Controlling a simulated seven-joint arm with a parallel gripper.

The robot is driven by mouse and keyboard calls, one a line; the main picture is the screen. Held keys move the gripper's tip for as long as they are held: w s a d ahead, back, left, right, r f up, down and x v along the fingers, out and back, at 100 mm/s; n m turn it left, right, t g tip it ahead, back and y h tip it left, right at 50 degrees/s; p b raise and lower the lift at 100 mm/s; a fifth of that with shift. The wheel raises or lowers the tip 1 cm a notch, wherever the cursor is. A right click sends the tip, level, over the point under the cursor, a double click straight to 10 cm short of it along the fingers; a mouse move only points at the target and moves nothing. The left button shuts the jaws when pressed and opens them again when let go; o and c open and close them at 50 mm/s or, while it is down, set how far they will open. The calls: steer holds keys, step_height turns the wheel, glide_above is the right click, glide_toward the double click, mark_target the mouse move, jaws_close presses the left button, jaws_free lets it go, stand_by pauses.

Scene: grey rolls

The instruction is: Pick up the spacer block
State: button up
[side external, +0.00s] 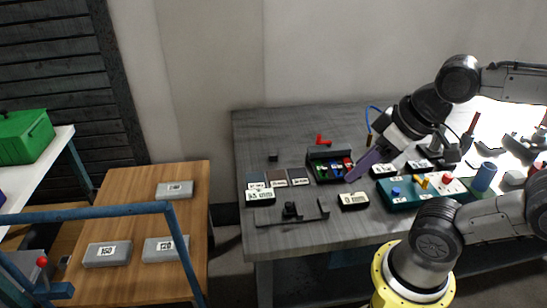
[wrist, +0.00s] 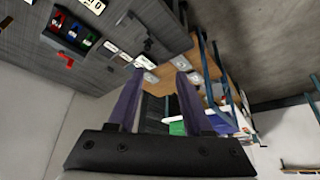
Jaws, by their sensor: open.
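I cannot tell for certain which piece is the spacer block. Candidates are a small dark block (side external: 272,157) at the back left of the grey table, and dark blocks with white labelled tops, one at the front left (side external: 260,199) and one at the front middle (side external: 353,202). My gripper (side external: 352,177) is above the grey table, in front of the black tray in the side view. In the wrist view its two purple fingers (wrist: 159,74) are spread apart with nothing between them. The label texts are too small to read surely.
A black tray (side external: 314,172) of coloured pieces and a red angled piece (side external: 323,140) are near my gripper. A teal fixture (side external: 408,204) and blue cylinder (side external: 484,177) stand right. A wooden table (side external: 130,215) with grey labelled blocks stands left, behind a blue rail (side external: 90,213).

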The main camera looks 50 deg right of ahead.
steer(key=shift+o, duration=0.3)
steer(key=o, duration=0.3)
